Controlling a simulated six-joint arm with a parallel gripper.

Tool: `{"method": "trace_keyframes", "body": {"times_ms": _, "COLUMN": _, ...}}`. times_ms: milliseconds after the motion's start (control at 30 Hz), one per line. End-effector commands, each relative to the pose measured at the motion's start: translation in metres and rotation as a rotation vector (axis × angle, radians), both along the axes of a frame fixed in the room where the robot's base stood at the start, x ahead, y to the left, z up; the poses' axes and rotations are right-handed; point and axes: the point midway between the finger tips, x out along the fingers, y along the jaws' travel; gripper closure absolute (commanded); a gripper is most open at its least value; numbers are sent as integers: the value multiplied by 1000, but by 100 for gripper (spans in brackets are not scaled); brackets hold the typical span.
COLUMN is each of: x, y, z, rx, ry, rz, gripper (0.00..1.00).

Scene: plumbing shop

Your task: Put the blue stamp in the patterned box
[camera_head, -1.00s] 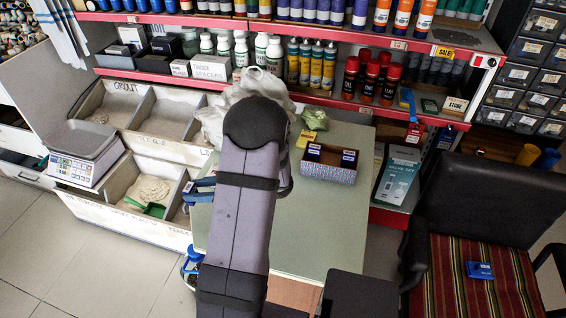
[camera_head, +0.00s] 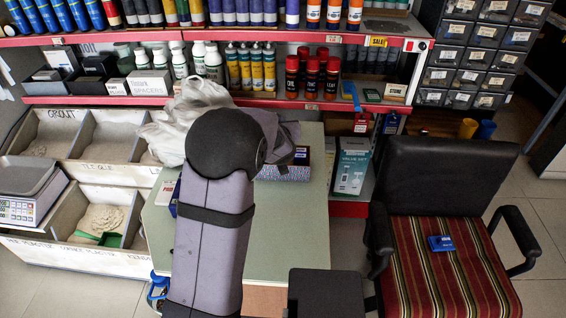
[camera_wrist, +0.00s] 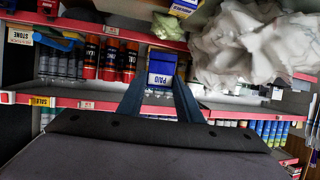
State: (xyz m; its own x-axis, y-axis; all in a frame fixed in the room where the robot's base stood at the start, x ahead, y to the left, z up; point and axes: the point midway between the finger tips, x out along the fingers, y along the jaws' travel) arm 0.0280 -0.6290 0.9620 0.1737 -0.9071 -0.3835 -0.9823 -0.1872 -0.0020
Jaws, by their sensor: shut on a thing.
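A blue stamp with a white "PAID" label (camera_wrist: 161,70) sits between the two dark fingers of my gripper (camera_wrist: 160,88) in the wrist view. The gripper is shut on it and holds it in the air. The patterned box (camera_head: 288,174) stands on the green tabletop (camera_head: 290,225), partly hidden by my arm in the head view. A dark blue labelled thing (camera_head: 301,155) shows inside its right part; the rest of its inside is hidden.
A crumpled white bag (camera_head: 190,112) stands left of the box. Shelves of bottles (camera_head: 310,75) rise behind. A blue flat item (camera_head: 441,243) lies on the striped chair (camera_head: 420,285) at right. The tabletop's front is clear.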

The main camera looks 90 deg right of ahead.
Motion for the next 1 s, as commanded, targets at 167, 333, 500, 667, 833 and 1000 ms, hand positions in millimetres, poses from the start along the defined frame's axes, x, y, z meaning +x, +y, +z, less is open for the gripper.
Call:
{"method": "trace_keyframes", "body": {"times_ms": 167, "x": -19, "y": -1, "z": -10, "rx": 3, "ry": 0, "rz": -104, "gripper": 90}}
{"method": "trace_keyframes", "body": {"times_ms": 333, "x": -30, "y": 2, "z": -19, "rx": 2, "ry": -1, "rz": -162, "gripper": 90}}
{"method": "trace_keyframes", "body": {"times_ms": 500, "x": -33, "y": 6, "z": -29, "rx": 2, "ry": 1, "rz": -183, "gripper": 90}}
{"method": "trace_keyframes", "body": {"times_ms": 667, "x": -33, "y": 6, "z": -30, "rx": 1, "ry": -1, "rz": -188, "gripper": 90}}
{"method": "trace_keyframes", "body": {"times_ms": 833, "x": -33, "y": 6, "z": -48, "rx": 4, "ry": 0, "rz": -186, "gripper": 90}}
{"method": "trace_keyframes", "body": {"times_ms": 1000, "x": -33, "y": 6, "z": -73, "rx": 4, "ry": -1, "rz": -187, "gripper": 90}}
